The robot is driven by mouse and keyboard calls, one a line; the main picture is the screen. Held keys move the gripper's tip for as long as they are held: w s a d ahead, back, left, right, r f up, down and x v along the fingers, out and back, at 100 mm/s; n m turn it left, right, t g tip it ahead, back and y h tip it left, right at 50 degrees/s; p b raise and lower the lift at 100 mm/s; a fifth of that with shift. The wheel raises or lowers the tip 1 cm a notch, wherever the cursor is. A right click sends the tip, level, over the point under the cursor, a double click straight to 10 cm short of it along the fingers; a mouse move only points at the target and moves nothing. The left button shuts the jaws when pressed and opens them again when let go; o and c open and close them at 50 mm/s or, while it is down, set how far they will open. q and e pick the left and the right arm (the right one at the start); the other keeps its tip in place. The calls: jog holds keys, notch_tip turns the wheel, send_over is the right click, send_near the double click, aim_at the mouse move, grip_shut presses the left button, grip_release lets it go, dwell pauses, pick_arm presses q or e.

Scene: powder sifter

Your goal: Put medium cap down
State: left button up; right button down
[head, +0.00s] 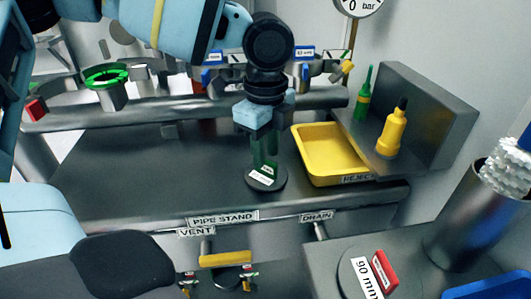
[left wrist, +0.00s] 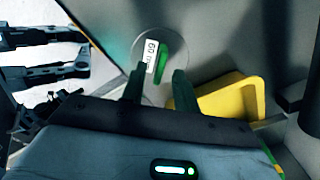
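The medium cap (head: 255,184), a dark disc with a green handle and a white label, sits flat on the dark bench just left of the yellow tray. In the left wrist view the cap (left wrist: 150,72) reads 60 mm. My left gripper (head: 264,158) points down right over it. In the left wrist view its two fingers (left wrist: 158,78) stand apart, with the green handle between or just beyond their tips. A gap seems to show beside the handle. My right gripper is not seen in either view.
A yellow reject tray (head: 333,178) lies close to the right of the cap. Green (head: 364,98) and yellow (head: 392,132) bottles stand behind it. A 90 mm cap with a red handle (head: 385,270) is at the lower right. The bench left of the cap is clear.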

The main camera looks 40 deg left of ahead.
aim_at(266, 160)
pick_arm(q)
notch_tip(266, 160, up, 10)
jog(key=p, duration=0.1)
jog(key=shift+r, duration=0.25)
jog(key=shift+p, duration=0.3)
